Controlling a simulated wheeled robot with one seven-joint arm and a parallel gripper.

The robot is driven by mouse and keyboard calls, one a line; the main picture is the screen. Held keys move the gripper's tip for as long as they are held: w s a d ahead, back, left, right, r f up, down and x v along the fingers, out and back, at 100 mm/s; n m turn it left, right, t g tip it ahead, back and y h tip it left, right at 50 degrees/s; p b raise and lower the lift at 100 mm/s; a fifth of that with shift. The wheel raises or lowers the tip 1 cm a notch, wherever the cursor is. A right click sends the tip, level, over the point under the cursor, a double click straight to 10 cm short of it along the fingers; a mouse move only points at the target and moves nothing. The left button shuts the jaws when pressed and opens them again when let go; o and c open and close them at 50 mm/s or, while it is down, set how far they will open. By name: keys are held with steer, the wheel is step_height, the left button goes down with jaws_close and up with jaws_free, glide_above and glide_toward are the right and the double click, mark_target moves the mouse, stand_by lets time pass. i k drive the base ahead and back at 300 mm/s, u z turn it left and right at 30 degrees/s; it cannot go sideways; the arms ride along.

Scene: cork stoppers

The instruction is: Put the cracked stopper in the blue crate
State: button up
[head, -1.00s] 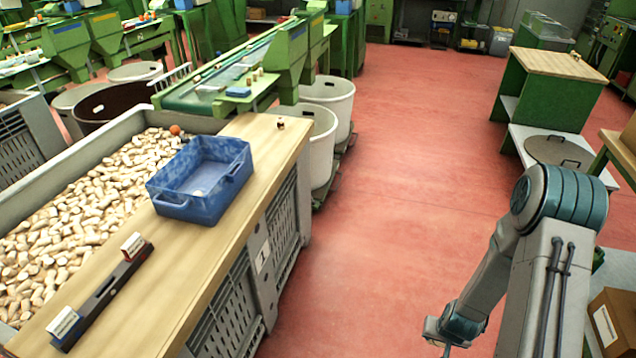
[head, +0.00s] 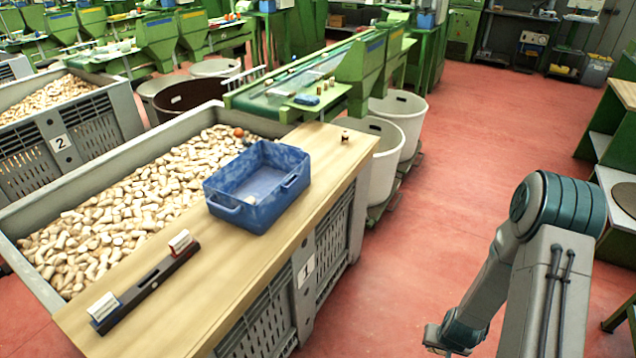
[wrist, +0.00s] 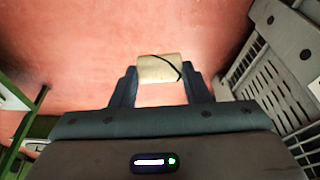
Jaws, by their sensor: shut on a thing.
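My gripper (wrist: 160,80) is shut on a pale cork stopper (wrist: 155,69) in the wrist view. A dark curved line, like a crack, runs across the stopper's right part. In the head view my gripper (head: 445,340) hangs low over the red floor, right of the bench, and the stopper cannot be made out there. The blue crate (head: 258,215) stands on the wooden board over the large bin. A small pale round thing (head: 250,200) lies inside the crate at its near left.
The wooden board (head: 225,275) also carries a dark rack (head: 145,290) with two white labels and a small dark-and-pale item (head: 345,137) at its far end. Loose corks (head: 120,215) fill the bin. Red floor (head: 410,235) is clear between bench and arm.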

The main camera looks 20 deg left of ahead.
mark_target(264, 184)
steer(key=i, duration=1.6)
steer(key=u, duration=1.9)
